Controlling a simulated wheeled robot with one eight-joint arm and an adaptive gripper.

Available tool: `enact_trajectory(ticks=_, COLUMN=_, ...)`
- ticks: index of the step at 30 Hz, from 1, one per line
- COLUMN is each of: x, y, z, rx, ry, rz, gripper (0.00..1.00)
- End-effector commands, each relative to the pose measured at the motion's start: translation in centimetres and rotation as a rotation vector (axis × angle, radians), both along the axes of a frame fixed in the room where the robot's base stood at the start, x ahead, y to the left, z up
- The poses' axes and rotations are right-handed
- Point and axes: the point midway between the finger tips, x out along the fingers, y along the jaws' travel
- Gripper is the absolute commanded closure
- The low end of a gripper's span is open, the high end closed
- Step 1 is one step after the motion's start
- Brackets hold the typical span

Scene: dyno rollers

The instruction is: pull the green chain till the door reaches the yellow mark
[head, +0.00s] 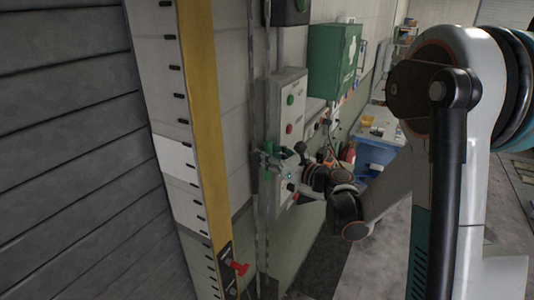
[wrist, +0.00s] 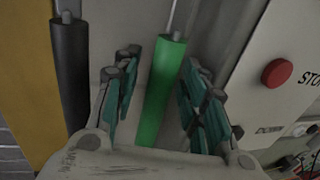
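The green chain's thick green sleeve (wrist: 160,100) hangs upright in the wrist view, with thin chain above it. My gripper (wrist: 158,72) is open, with one teal-padded finger on each side of the sleeve. A gap shows on both sides, so the pads do not appear to touch it. In the head view my gripper (head: 268,160) is at the chains beside the control box, and the fingers partly hide the sleeve. The grey slatted door (head: 65,130) fills the left. A yellow vertical strip (head: 205,110) stands beside a white scale with black ticks; no separate yellow mark is clear.
A black sleeve (wrist: 70,75) hangs left of my gripper. A control box (head: 290,110) with a red stop button (wrist: 277,73) is close on the right. A red handle (head: 237,266) sits low on the yellow strip. A green cabinet (head: 332,62) and blue bench (head: 378,150) stand beyond.

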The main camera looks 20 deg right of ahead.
Motion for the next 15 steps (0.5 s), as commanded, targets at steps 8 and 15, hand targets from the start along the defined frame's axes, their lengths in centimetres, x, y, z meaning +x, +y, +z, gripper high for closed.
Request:
enact_trajectory(ticks=8, x=-0.01, y=-0.03, z=-0.01, rx=0.000, ry=0.000, rz=0.000, gripper=0.83)
enact_trajectory(ticks=15, x=-0.01, y=-0.03, z=-0.01, rx=0.000, ry=0.000, rz=0.000, gripper=1.00)
